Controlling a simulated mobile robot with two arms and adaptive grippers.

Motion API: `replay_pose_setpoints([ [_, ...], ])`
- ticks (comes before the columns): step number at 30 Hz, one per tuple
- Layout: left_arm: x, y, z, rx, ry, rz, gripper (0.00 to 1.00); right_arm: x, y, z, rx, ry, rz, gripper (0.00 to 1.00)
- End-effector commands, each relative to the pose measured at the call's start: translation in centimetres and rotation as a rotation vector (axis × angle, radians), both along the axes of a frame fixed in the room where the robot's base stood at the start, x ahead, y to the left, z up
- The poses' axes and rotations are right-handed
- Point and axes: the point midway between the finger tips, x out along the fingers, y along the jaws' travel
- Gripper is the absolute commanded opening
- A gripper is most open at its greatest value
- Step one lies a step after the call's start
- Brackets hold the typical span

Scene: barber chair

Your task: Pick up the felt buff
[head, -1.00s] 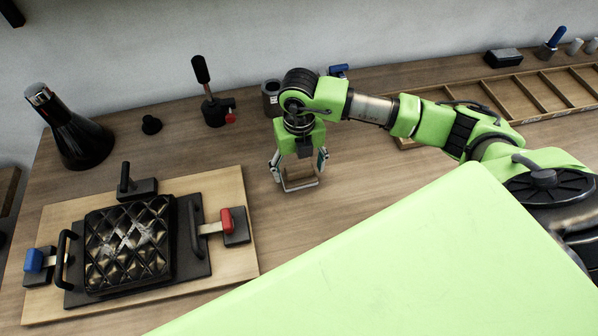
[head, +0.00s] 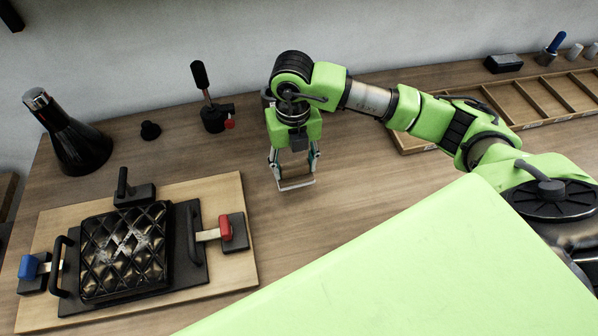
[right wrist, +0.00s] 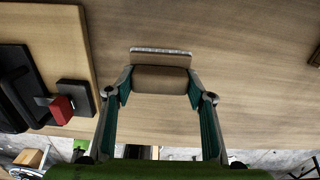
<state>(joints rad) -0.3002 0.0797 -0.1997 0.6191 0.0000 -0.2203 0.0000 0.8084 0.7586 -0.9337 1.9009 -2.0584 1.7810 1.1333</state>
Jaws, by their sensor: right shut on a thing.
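My right gripper (head: 294,163) points down over the bare middle of the table. It is shut on the felt buff (head: 295,184), a brown block with a pale strip along its lower edge. In the right wrist view my fingertips (right wrist: 160,82) press on both ends of the brown block (right wrist: 161,78), and the pale grey strip shows just beyond it. I cannot tell clearly how far the block is above the table. My left gripper is not in view.
At left a wooden board (head: 235,265) holds a black quilted pad (head: 125,250) with red (head: 225,228) and blue (head: 28,267) clamps. Behind stand a black flask (head: 68,138), a black knob (head: 150,130) and a lever tool (head: 212,115). A divided wooden tray (head: 545,98) lies at right.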

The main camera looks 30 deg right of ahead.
Motion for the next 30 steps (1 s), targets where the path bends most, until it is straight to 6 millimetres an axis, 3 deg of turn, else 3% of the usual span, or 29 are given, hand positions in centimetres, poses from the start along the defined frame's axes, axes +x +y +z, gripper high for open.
replay_pose_setpoints([
  [6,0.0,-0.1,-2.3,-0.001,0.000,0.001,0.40,0.2,4.6,4.7,0.004,-0.009,0.008,0.27],
  [15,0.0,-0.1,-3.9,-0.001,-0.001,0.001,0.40,0.2,10.8,7.5,0.000,-0.006,0.004,0.27],
  [21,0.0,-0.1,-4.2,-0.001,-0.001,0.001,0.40,0.1,12.5,8.3,0.000,-0.002,0.000,0.27],
  [30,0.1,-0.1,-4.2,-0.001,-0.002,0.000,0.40,0.1,12.8,8.5,0.000,0.000,0.000,0.27],
])
